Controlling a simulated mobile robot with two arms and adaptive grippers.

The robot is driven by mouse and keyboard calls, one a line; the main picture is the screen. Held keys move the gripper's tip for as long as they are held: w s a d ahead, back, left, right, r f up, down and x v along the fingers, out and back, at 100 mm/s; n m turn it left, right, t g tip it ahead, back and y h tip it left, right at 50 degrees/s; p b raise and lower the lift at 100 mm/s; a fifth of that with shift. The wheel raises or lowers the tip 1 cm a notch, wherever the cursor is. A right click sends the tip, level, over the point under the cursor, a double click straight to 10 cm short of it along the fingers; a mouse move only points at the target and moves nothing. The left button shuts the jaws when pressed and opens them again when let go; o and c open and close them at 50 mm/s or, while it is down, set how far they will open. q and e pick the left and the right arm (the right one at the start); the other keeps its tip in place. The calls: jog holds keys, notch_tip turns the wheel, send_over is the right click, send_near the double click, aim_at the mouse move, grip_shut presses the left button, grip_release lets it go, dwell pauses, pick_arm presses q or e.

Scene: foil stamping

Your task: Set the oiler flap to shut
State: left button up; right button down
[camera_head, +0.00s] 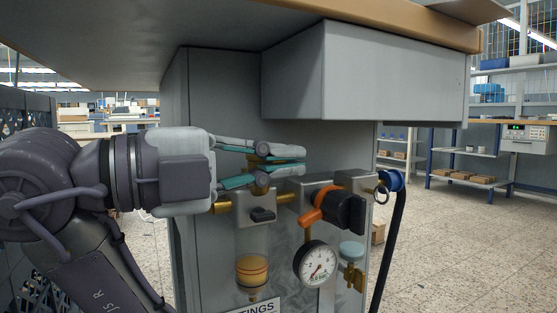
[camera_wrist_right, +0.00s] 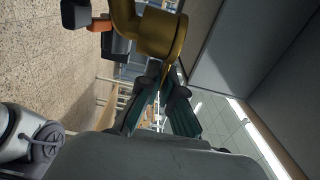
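The oiler appears to be the unit with a clear bowl of amber liquid (camera_head: 252,271). A small black tab (camera_head: 263,215) on the front of the grey block above that bowl may be its flap. I cannot tell its setting. My right gripper (camera_head: 295,161) reaches in from the left in the head view, above this block and the brass pipe. In the right wrist view the fingers (camera_wrist_right: 165,85) point towards a brass fitting (camera_wrist_right: 162,35). My left gripper is out of view.
An orange and black knob (camera_head: 341,208), a pressure gauge (camera_head: 316,263) and a black hose (camera_head: 390,245) on a blue fitting stand to the right. A grey box (camera_head: 365,75) under the bench top overhangs the units. Open floor lies farther right.

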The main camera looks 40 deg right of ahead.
jog(key=c, duration=1.3)
grip_release()
jog(key=shift+c, duration=0.2)
jog(key=v, duration=0.7)
jog(key=shift+a, duration=0.3)
jog(key=shift+w+f, duration=0.1)
